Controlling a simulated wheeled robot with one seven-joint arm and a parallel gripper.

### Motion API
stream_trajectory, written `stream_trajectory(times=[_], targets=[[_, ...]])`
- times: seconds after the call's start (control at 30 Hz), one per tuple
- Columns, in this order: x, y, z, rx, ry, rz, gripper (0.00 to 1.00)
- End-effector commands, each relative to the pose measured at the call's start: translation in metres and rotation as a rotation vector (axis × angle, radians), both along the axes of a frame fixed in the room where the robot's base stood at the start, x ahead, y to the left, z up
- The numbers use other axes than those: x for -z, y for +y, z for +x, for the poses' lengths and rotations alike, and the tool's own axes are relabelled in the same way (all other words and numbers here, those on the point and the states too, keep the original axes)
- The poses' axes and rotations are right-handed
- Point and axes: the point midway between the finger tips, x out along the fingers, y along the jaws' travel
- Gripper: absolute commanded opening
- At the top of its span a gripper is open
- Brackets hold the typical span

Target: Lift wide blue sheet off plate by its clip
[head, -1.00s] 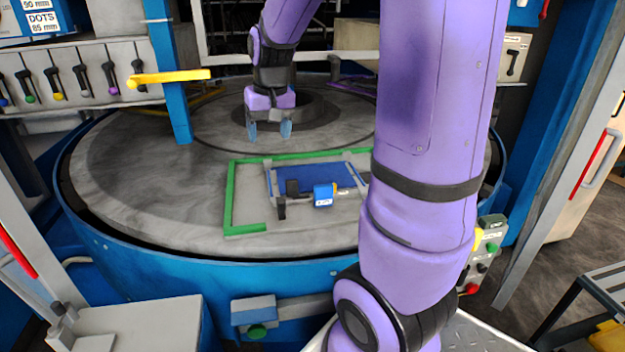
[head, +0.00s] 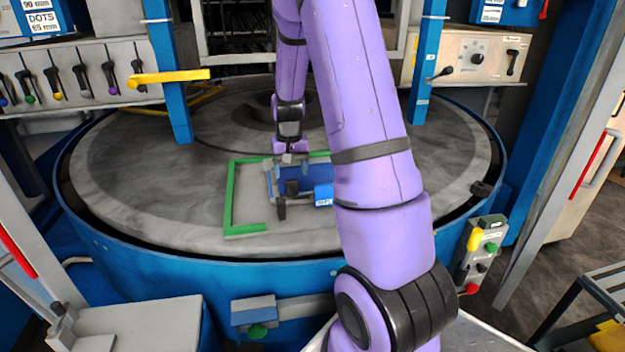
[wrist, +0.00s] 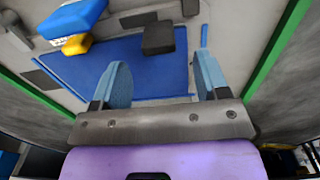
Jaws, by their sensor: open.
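The wide blue sheet (wrist: 120,72) lies flat on the grey plate (wrist: 224,20) in the wrist view. In the head view the sheet (head: 304,176) is partly covered by my arm. A dark block (wrist: 158,38), perhaps the clip, sits at the sheet's edge; a dark piece also shows in the head view (head: 292,187). My gripper (wrist: 162,80) is open and empty, its two blue-grey fingers apart over the sheet. The dark block lies beyond the fingertips, between their lines, and is not held. In the head view the fingertips are hard to make out.
A blue block with a white label (head: 323,194) stands beside the sheet; it also shows with a yellow part in the wrist view (wrist: 72,18). A green angled border (head: 229,200) edges the work area. The round table's left side (head: 140,190) is clear.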

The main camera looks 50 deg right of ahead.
Motion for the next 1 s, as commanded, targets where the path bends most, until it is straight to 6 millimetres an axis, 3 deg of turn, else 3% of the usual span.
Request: stream_trajectory(times=[0.17,0.5,0.8,0.87,1.0], targets=[[0.010,0.000,-0.001,0.001,0.001,0.001,0.68],[0.053,0.001,-0.002,0.000,0.002,0.001,0.68],[0.057,0.000,-0.001,0.000,-0.001,0.000,0.68],[0.056,0.001,-0.001,0.000,-0.001,0.000,0.57],[0.056,0.001,-0.002,0.000,-0.001,0.000,0.24]])
